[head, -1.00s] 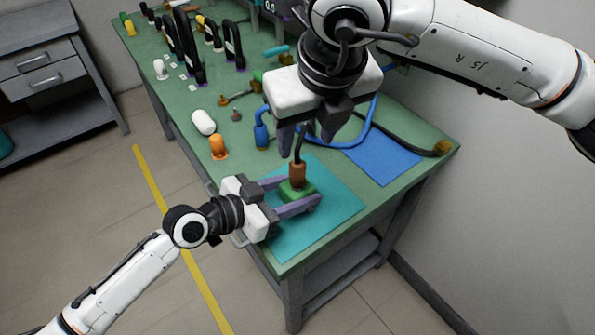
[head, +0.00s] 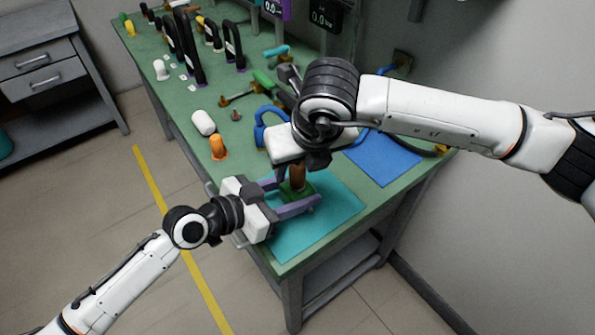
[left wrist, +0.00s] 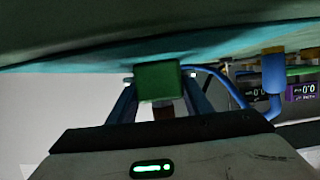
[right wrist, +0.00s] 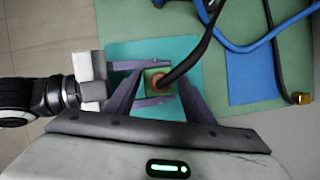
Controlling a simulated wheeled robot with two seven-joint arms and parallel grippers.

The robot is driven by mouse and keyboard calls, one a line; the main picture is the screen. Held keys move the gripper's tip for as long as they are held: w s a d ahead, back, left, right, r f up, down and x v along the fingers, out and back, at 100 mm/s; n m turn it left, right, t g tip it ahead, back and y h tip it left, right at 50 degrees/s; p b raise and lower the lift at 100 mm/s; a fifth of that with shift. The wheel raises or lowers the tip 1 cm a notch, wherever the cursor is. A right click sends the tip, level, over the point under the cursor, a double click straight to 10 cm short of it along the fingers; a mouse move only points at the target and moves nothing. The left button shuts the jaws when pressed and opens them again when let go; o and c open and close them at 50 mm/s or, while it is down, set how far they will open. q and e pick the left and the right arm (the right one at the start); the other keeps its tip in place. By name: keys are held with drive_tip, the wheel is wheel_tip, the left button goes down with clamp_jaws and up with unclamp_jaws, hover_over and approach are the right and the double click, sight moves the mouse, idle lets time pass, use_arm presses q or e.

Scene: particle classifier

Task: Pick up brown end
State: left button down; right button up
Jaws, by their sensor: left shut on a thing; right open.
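The brown end (head: 297,178) stands upright on a green block (head: 290,197) over the teal mat (head: 335,215). In the right wrist view the brown end (right wrist: 158,82) shows from above, with a dark cable rising out of it. My left gripper (head: 298,196) is shut on the green block, a finger on each side; the block (left wrist: 158,82) also shows between the fingers in the left wrist view. My right gripper (right wrist: 155,92) is open above the brown end, its fingers apart on either side of it. In the head view the right wrist hides much of the cable.
A blue cable and a blue connector (head: 260,135) lie behind. A blue mat (head: 385,160) lies to the right. An orange piece (head: 218,146) and a white cylinder (head: 203,122) stand to the left. The teal mat's front part is clear.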

drive_tip(key=shift+w+f, duration=0.15)
drive_tip(key=shift+f, duration=0.2)
drive_tip(key=c, duration=1.1)
wheel_tip(320, 180, up, 10)
drive_tip(key=shift+r, duration=0.1)
